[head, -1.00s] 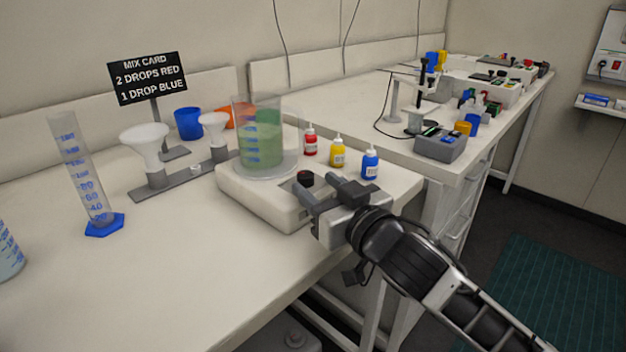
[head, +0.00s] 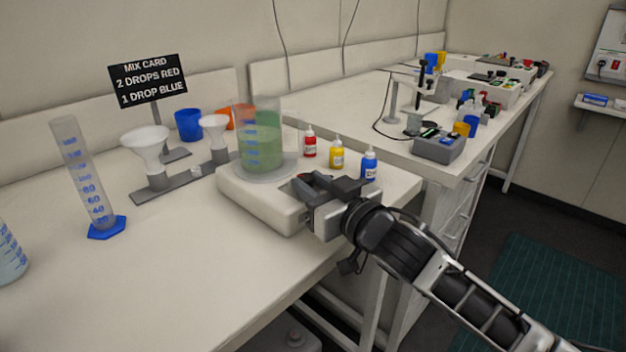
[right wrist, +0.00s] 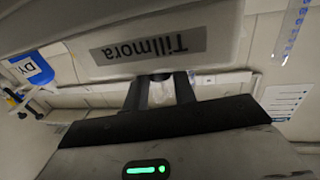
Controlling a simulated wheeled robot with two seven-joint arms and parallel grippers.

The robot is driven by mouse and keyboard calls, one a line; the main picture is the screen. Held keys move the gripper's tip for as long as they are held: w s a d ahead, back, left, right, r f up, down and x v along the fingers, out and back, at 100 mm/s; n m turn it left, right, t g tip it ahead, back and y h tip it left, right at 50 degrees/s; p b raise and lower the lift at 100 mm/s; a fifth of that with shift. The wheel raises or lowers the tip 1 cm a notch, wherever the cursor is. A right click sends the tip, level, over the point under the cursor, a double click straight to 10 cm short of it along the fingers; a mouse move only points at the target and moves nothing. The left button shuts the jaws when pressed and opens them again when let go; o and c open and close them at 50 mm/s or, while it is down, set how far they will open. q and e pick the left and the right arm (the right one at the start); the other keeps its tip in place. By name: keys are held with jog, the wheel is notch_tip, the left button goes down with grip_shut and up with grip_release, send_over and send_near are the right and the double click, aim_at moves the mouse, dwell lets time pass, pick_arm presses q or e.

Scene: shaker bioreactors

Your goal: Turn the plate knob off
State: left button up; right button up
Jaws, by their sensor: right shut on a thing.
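The stirring plate (head: 250,205) is a white box near the bench's front edge, with a glass beaker (head: 262,148) of green liquid on it. Its dark knob (head: 304,177) is at the right of the plate, mostly hidden by my right gripper (head: 308,187). The right gripper is shut on the knob, reaching in from the right. In the right wrist view the two fingers (right wrist: 161,88) stand either side of the dark knob, below the plate's "Tillmora" label (right wrist: 150,44). The knob's setting cannot be read. My left gripper is not in view.
Red (head: 310,143), yellow (head: 337,155) and blue (head: 369,164) dropper bottles stand behind the gripper. A funnel rack (head: 180,182), a graduated cylinder (head: 86,180) and a mix card (head: 148,77) are on the left. The bench front between is clear.

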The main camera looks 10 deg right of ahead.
jog(key=shift+d+r+n+g+y+p, duration=0.15)
jog(key=shift+r+n+g+y+p, duration=0.1)
jog(key=shift+n+g+y+p, duration=0.35)
jog(key=shift+y+p, duration=0.3)
jog(key=shift+y, duration=0.2)
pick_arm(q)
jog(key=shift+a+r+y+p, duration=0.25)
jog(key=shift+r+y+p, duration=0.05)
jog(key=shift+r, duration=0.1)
pick_arm(e)
jog(key=shift+w+f+n+g+y, duration=0.1)
jog(key=shift+f+n+g+y, duration=0.2)
jog(key=shift+n+y, duration=0.25)
jog(key=o, duration=1)
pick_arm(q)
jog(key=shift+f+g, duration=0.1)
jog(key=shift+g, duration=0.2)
